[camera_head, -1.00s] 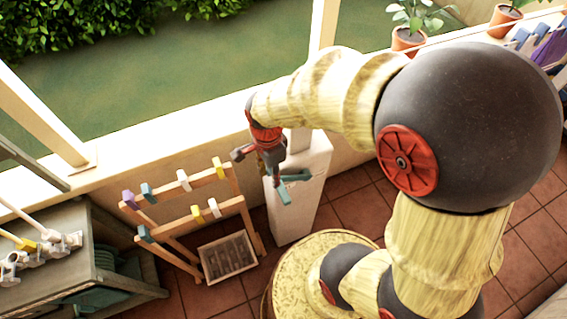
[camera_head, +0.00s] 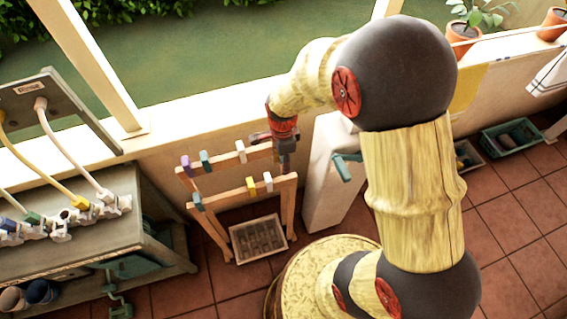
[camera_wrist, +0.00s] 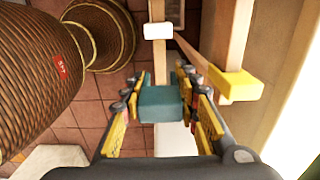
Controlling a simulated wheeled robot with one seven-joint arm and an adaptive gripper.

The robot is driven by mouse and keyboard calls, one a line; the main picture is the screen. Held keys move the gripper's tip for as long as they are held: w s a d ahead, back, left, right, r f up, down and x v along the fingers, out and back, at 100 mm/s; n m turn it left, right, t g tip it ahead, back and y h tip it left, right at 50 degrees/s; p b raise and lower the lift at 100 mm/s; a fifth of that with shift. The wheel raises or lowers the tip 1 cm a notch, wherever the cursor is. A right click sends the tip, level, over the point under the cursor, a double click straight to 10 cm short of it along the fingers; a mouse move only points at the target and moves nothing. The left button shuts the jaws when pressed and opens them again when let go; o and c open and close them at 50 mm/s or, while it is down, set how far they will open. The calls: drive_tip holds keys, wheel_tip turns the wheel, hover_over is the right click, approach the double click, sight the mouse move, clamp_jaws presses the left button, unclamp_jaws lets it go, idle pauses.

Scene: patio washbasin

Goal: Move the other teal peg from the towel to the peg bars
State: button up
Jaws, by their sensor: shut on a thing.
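My gripper (camera_wrist: 160,108) is shut on a teal peg (camera_wrist: 160,103), seen between its fingers in the wrist view. In the head view my gripper (camera_head: 284,158) hangs at the right end of the wooden peg bars (camera_head: 225,196), and the held peg cannot be made out. The upper bar carries a purple peg (camera_head: 187,166), a teal peg (camera_head: 205,160) and a white peg (camera_head: 241,151). The lower bar carries a teal peg (camera_head: 197,202), a yellow peg (camera_head: 251,187) and a white peg (camera_head: 268,181). The wrist view also shows a yellow peg (camera_wrist: 236,84). Contact between held peg and bar is unclear.
A crate (camera_head: 258,240) stands on the floor beneath the bars. A white pillar with a teal tap (camera_head: 346,166) stands close on the right. A grey bench (camera_head: 90,235) is at the left, and the pale wall runs behind the bars.

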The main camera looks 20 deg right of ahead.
sight(283, 178)
drive_tip(key=shift+d+f+b, duration=0.1)
drive_tip(key=shift+f+b, duration=3.85)
drive_tip(key=shift+f, duration=1.65)
drive_tip(key=o, duration=0.9)
drive_tip(key=shift+o, duration=0.2)
drive_tip(key=shift+r, duration=0.1)
wheel_tip(283, 178, up, 8)
drive_tip(key=p, duration=0.6)
